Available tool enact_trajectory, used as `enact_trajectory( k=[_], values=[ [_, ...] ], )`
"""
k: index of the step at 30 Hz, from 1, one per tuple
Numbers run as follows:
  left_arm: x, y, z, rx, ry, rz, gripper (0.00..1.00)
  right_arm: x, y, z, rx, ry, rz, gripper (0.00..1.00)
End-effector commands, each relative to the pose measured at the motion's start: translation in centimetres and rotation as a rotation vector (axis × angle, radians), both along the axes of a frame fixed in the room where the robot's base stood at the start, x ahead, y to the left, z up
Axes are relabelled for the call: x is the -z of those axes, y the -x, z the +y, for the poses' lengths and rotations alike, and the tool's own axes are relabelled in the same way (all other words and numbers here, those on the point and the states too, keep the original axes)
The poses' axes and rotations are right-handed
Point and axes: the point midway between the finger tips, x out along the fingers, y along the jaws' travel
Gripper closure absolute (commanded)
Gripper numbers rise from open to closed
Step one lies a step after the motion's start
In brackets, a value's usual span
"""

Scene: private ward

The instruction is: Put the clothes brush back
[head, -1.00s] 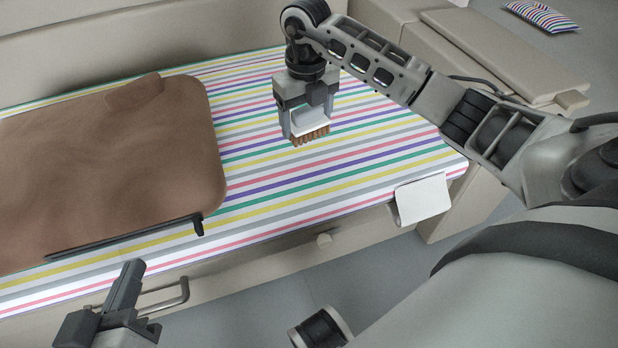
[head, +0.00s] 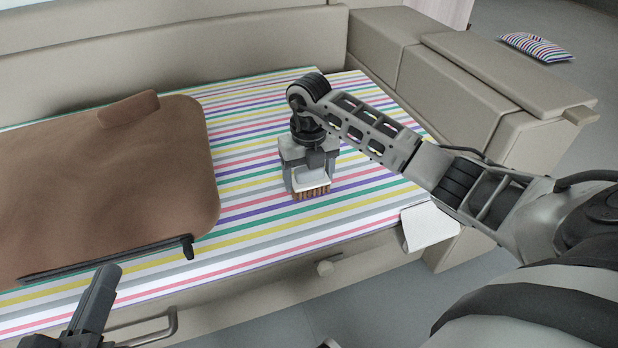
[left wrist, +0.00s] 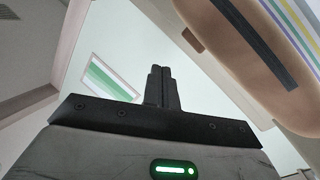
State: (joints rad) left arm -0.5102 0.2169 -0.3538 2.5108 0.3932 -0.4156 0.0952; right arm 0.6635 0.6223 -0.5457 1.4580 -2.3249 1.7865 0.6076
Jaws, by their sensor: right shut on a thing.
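The clothes brush (head: 314,193) has a white back and brown bristles that face down. My right gripper (head: 309,178) is shut on it and holds it over the striped bed cover (head: 255,175). I cannot tell whether the bristles touch the cover. My left gripper (head: 95,300) is at the lower left, in front of the bed edge and apart from the brush. In the left wrist view its two fingers (left wrist: 161,86) are together with nothing between them.
A large brown case-like object (head: 110,180) lies on the left of the bed, with a dark bar along its front. A white sheet (head: 428,226) hangs at the front edge. Beige box seats (head: 490,75) stand at the right, with a striped cushion (head: 537,47). The cover around the brush is clear.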

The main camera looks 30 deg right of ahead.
Motion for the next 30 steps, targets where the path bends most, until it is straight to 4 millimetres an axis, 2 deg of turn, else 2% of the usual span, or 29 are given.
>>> enact_trajectory(
  k=[8,9,10,11,21,24,27,30],
  values=[
    [-0.1,-0.1,0.1,-0.003,-0.007,-0.015,1.00,0.3,0.0,0.0,-0.001,0.001,0.000,0.78],
    [-0.2,-0.1,0.1,-0.003,-0.008,-0.016,1.00,0.2,0.0,0.0,-0.001,0.000,0.001,0.17],
    [-0.2,-0.1,0.1,-0.003,-0.008,-0.016,1.00,0.2,0.0,0.0,-0.001,0.000,0.001,0.09],
    [-0.2,-0.1,0.1,-0.003,-0.008,-0.015,1.00,0.2,0.0,0.0,-0.001,0.000,0.001,0.06],
    [-0.4,-0.1,0.0,0.001,-0.003,-0.008,1.00,-0.4,0.0,0.0,-0.001,-0.001,-0.001,0.06],
    [-0.7,0.1,-0.1,0.010,-0.001,0.015,1.00,-1.8,0.0,0.0,-0.002,0.000,-0.001,0.06],
    [1.1,0.9,-0.2,0.007,-0.007,0.121,1.00,-3.9,-0.1,0.0,-0.001,0.001,-0.004,0.06],
    [1.2,0.8,0.1,-0.002,-0.062,0.121,1.00,-6.3,-0.1,-0.1,-0.002,0.002,-0.004,0.06]
  ],
)
